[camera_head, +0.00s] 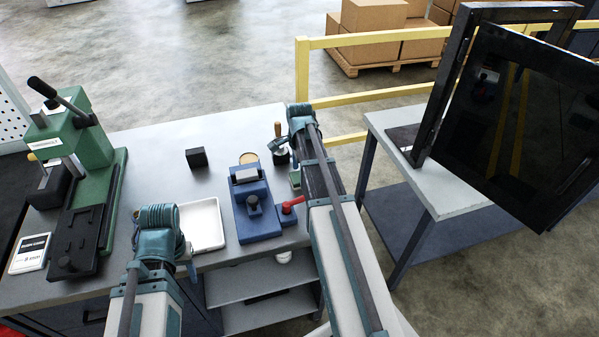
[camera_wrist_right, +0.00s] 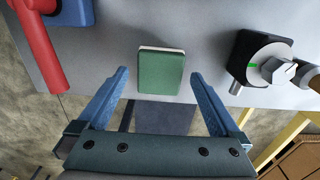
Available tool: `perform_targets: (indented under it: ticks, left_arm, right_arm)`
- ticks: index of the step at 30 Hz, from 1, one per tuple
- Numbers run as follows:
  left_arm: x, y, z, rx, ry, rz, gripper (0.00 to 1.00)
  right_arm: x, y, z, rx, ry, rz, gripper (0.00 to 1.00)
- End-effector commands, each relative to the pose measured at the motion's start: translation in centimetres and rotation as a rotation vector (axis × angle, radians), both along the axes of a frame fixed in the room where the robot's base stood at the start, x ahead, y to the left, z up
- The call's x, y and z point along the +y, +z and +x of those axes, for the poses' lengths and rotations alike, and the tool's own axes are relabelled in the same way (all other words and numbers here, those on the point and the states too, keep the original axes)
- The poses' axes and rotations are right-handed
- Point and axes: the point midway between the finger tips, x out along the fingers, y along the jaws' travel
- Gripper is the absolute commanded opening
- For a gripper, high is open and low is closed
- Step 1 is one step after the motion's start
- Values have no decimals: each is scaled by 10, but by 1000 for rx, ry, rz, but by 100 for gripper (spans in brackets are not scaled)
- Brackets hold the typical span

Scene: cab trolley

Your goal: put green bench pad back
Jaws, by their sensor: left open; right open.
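The green bench pad (camera_wrist_right: 161,74) is a small green block with a pale edge. It lies on the grey bench near its edge in the right wrist view. In the head view a bit of it (camera_head: 295,179) shows beside my right arm. My right gripper (camera_wrist_right: 159,77) is open and empty, its blue fingertips on either side of the pad in the picture; the height gap cannot be told. In the head view its fingers are hidden by the arm. My left gripper (camera_head: 191,262) is open near the bench's front edge, mostly hidden by its wrist.
A blue fixture (camera_head: 258,213) with a red handle (camera_head: 292,205) stands left of the pad. A black dial device (camera_wrist_right: 262,62) is on its other side. A white tray (camera_head: 203,224), black block (camera_head: 196,158) and green press (camera_head: 90,150) share the bench (camera_head: 150,150).

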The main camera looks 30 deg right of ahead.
Motion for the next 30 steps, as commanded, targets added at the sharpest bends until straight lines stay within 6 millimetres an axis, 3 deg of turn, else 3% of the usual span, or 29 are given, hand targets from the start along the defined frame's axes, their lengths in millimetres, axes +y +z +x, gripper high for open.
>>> perform_targets:
  ticks: [1,18,30]
  left_arm:
    - [0,13,0,0,0,0,50]
    - [0,96,0,0,-2,0,50]
    - [0,103,0,0,-2,0,50]
  right_arm:
    - [0,13,0,0,0,0,100]
    - [0,96,0,0,0,0,100]
    - [0,103,0,0,0,0,100]
